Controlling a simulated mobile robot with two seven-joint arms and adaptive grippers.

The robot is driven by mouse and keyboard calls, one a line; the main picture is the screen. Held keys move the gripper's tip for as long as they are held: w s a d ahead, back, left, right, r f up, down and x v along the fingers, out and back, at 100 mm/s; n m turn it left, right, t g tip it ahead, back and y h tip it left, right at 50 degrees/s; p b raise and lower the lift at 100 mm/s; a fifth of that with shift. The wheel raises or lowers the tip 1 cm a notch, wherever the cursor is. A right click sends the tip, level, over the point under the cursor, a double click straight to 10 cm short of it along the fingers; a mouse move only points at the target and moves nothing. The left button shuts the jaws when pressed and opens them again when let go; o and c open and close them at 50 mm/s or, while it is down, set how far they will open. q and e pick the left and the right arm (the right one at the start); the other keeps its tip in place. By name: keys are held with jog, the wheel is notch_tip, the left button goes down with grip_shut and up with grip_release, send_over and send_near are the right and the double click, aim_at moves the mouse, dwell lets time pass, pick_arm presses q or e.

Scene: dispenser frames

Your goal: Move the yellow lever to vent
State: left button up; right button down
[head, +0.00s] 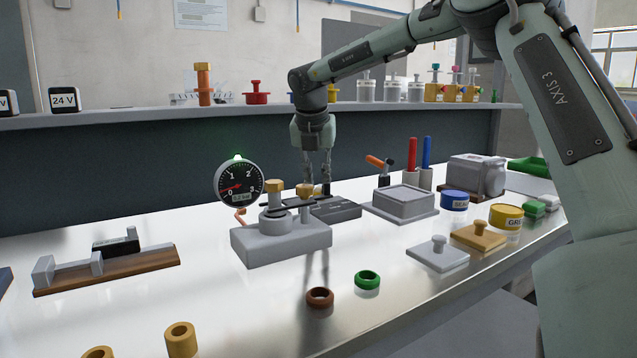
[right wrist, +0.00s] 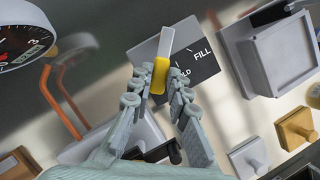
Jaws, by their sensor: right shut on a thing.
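The yellow lever (right wrist: 160,76) shows in the right wrist view, standing over a dark panel (right wrist: 203,62) marked FILL and, partly covered, what reads as HOLD. No VENT label can be read. In the head view the dark panel (head: 338,208) lies just behind the grey clamp block, and the lever is mostly hidden there by brass knobs and fingers. My right gripper (head: 318,183) reaches down to it from above. In the right wrist view its fingertips (right wrist: 160,82) are closed on both sides of the yellow grip. My left gripper is out of view.
The grey block (head: 282,246) with brass knobs and a round gauge (head: 239,184) stands left of the panel. A grey box (head: 403,202) stands to its right. Brown (head: 319,298) and green (head: 367,280) rings lie in front. The front middle of the bench is otherwise clear.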

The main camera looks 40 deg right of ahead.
jog(key=c, duration=1.4)
grip_release()
jog(key=shift+c, duration=0.2)
jog(key=v, duration=1.2)
